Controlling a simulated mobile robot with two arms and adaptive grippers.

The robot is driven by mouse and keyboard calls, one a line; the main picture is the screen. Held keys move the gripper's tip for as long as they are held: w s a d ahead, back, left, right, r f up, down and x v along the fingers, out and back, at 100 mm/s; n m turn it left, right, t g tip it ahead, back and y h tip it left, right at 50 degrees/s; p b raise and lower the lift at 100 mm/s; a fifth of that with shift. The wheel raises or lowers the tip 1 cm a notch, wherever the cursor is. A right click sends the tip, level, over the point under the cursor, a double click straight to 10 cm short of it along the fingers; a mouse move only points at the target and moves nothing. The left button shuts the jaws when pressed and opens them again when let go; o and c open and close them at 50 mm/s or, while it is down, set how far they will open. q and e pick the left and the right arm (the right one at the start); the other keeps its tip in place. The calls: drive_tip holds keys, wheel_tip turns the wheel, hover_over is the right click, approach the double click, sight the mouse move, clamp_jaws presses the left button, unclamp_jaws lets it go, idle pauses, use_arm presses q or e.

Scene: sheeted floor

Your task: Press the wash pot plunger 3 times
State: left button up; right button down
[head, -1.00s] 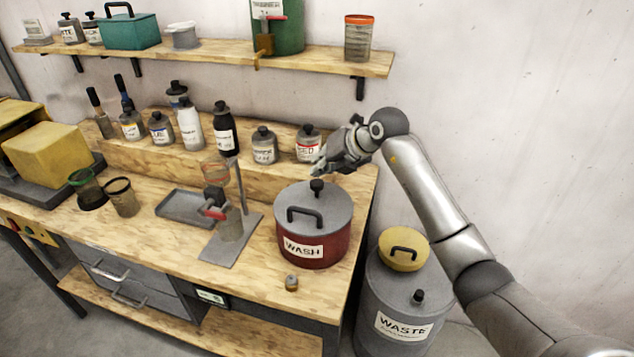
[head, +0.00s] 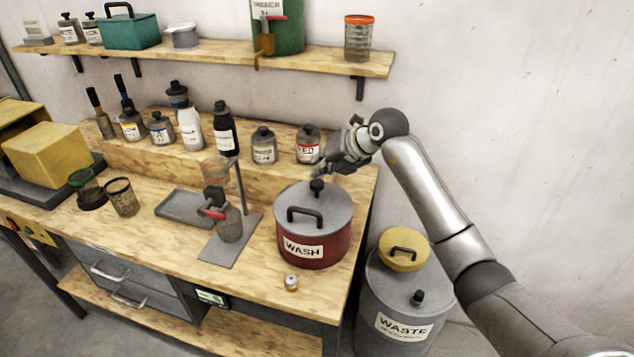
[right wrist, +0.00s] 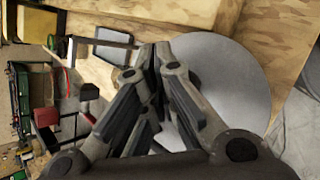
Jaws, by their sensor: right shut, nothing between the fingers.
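The red wash pot (head: 330,246), labelled WASH, stands on the bench near its right end. Its grey lid has a black bar handle (head: 305,214) and a black plunger knob (head: 317,187) toward the back. My right gripper (head: 318,171) is shut and empty, its tips just above the knob; I cannot tell if they touch it. In the right wrist view the shut fingers (right wrist: 155,60) lie over the grey lid (right wrist: 235,85) and hide the knob. My left gripper is not in view.
A stand with a red-handled valve (head: 213,212) and a grey tray (head: 182,207) are left of the pot. The WASTE drum (head: 400,310) stands right of the bench. Bottles (head: 264,148) line the raised ledge behind.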

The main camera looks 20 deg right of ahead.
sight(320, 180)
drive_tip(key=shift+f, duration=0.35)
drive_tip(key=shift+f+b, duration=0.95)
drive_tip(key=shift+f, duration=0.4)
idle(0.9)
drive_tip(key=shift+r, duration=0.1)
drive_tip(key=shift+r+p, duration=1.15)
drive_tip(key=shift+r, duration=0.5)
drive_tip(key=shift+r, duration=0.15)
drive_tip(key=shift+r+p, duration=1.7)
drive_tip(key=shift+r, duration=0.75)
drive_tip(key=shift+f, duration=0.1)
